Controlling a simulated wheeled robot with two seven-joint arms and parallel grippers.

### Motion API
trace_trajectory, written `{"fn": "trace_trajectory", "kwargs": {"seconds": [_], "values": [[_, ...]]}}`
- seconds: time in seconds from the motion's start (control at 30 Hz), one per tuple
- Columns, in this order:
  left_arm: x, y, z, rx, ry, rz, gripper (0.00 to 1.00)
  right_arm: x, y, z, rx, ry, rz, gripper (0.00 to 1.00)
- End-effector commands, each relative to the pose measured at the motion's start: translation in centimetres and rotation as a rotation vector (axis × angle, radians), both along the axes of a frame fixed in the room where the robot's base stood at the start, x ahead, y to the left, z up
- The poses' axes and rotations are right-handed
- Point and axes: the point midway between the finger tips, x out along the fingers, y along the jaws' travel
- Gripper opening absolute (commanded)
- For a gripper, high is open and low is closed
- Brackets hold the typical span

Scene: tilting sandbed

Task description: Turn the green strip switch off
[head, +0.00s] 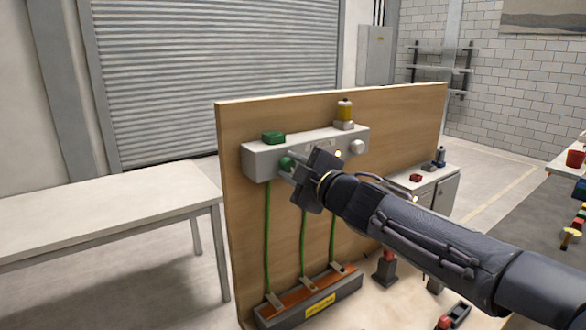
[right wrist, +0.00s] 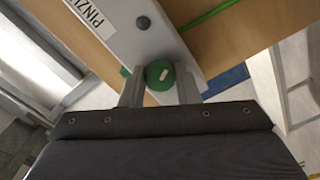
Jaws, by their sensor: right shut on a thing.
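A pale grey strip box (head: 262,161) is mounted on an upright wooden panel (head: 240,120). A round green switch knob (head: 287,162) is on its front. In the right wrist view the green knob (right wrist: 160,70) has a short pale mark, slightly tilted, and sits between two grey fingers. My right gripper (head: 293,168) reaches in from the right and is shut on this knob. In the head view the gripper hides part of the knob and of the box front. My left gripper is not in view.
A green block (head: 273,137) and a yellow-topped lamp (head: 344,112) are on top of the box. A pale round knob (head: 357,146) is at its right end. Green cables (head: 267,235) run down to a lower unit (head: 310,302). A white table (head: 100,220) stands left.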

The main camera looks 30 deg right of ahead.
Motion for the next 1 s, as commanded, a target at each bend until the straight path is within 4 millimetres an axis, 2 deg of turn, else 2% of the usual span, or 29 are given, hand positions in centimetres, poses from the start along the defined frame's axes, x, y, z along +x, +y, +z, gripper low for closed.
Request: {"fn": "trace_trajectory", "kwargs": {"seconds": [0.53, 0.57, 0.7, 1.0], "values": [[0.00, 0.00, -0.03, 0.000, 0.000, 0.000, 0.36, 0.01, 0.03, -0.13, -0.026, 0.001, 0.001, 0.06], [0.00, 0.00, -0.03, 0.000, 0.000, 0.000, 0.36, 0.01, 0.03, -0.13, -0.026, 0.001, 0.001, 0.33], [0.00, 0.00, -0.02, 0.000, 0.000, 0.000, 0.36, 0.01, 0.03, -0.10, -0.025, 0.000, 0.000, 0.51], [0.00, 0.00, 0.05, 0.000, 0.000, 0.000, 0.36, -0.18, -0.01, 0.01, -0.024, -0.001, 0.000, 0.51]]}}
